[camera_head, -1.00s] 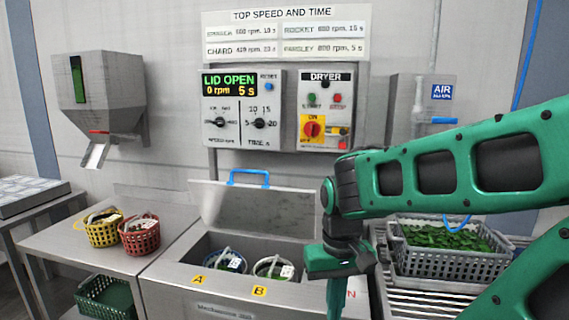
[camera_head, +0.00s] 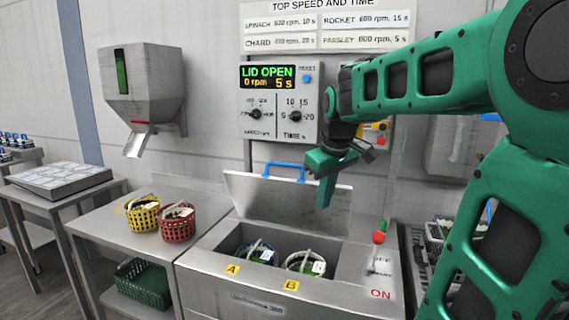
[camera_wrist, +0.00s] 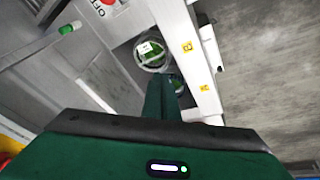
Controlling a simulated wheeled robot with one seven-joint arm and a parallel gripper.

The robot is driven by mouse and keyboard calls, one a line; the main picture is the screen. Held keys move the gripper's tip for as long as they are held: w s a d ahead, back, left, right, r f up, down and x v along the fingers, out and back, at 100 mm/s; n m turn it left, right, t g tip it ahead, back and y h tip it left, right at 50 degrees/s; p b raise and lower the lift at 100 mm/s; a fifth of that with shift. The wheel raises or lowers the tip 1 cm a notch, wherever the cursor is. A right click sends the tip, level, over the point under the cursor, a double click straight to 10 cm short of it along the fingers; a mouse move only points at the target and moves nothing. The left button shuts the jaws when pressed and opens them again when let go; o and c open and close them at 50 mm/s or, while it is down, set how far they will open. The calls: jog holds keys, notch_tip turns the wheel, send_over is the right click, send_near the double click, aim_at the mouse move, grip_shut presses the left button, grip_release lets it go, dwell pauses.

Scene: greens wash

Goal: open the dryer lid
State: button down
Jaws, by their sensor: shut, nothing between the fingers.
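The dryer lid (camera_head: 315,206) is a grey metal panel standing raised and tilted back behind the dryer (camera_head: 215,283), with a blue handle (camera_head: 283,168) along its top edge. The display (camera_head: 267,77) above reads LID OPEN, 0 rpm, 5 s. Inside the open well sit two baskets, one (camera_head: 259,255) by label A and one (camera_head: 305,263) by label B. My gripper (camera_head: 325,196) is shut and empty, pointing down in front of the lid's right part, apart from the handle. In the wrist view the shut fingers (camera_wrist: 162,92) hide part of the well.
Yellow (camera_head: 143,219) and red (camera_head: 177,226) baskets stand on the left bench; a green crate (camera_head: 143,282) is below. A grey crate (camera_head: 436,232) is partly hidden by my arm.

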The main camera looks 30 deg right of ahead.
jog(key=w+d+r+n+t, duration=0.1)
jog(key=w+r+n+t, duration=0.35)
jog(key=w+r, duration=0.9)
jog(key=n+g, duration=0.1)
jog(key=n, duration=0.1)
send_over(289, 181)
jog(key=shift+f, duration=5.3)
jog(key=shift+g, duration=0.25)
